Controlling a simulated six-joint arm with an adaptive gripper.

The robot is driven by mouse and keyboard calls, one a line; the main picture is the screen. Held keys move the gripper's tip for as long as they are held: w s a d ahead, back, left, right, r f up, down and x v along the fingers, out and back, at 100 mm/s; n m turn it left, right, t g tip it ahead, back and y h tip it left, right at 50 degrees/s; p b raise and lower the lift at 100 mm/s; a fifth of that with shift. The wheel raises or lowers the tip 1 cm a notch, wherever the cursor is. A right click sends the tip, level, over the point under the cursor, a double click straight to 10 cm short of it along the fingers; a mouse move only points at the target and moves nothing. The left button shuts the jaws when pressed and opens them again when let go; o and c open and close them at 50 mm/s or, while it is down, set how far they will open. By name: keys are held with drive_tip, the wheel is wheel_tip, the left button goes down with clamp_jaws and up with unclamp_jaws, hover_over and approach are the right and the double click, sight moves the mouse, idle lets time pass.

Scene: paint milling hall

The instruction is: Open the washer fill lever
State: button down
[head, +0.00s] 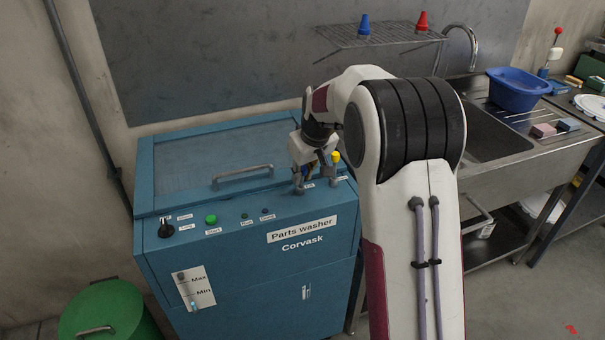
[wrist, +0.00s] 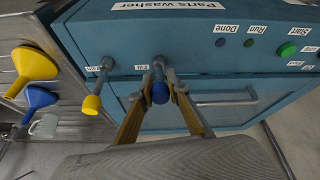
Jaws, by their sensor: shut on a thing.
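The blue parts washer (head: 250,255) stands at the left, with its control strip along the top front edge. In the wrist view, the fill lever is a grey stem with a blue knob (wrist: 160,93), beside a label that appears to read Fill. My gripper (wrist: 164,87) is shut on the fill lever, one finger on each side of it. In the head view my gripper (head: 304,185) is at the right end of the strip, and my wrist partly hides the lever. A second lever with a yellow knob (wrist: 92,104) stands beside it, apart from my fingers.
The washer lid has a bar handle (head: 243,175). A green start button (head: 211,219) and a black knob (head: 166,229) are further left. A steel sink (head: 490,135) stands at the right. Yellow (wrist: 34,66) and blue (wrist: 38,98) funnels lie beside the washer.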

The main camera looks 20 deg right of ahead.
drive_tip(key=shift+s+a+f+t, duration=0.2)
drive_tip(key=shift+s+t, duration=0.1)
drive_tip(key=shift+t, duration=0.25)
drive_tip(key=shift+s+a+f+t, duration=0.1)
drive_tip(key=shift+s+a+t, duration=0.15)
drive_tip(key=shift+t, duration=0.3)
drive_tip(key=shift+s+d+f+t, duration=0.15)
drive_tip(key=shift+s+d+t, duration=0.1)
drive_tip(key=shift+s+t, duration=0.1)
drive_tip(key=c, duration=1.9)
unclamp_jaws()
drive_tip(key=shift+d, duration=0.1)
drive_tip(key=shift+s+d+r, duration=0.1)
drive_tip(key=shift+s+r, duration=0.1)
drive_tip(key=shift+r, duration=0.25)
drive_tip(key=v, duration=1.1)
drive_tip(key=shift+c, duration=0.4)
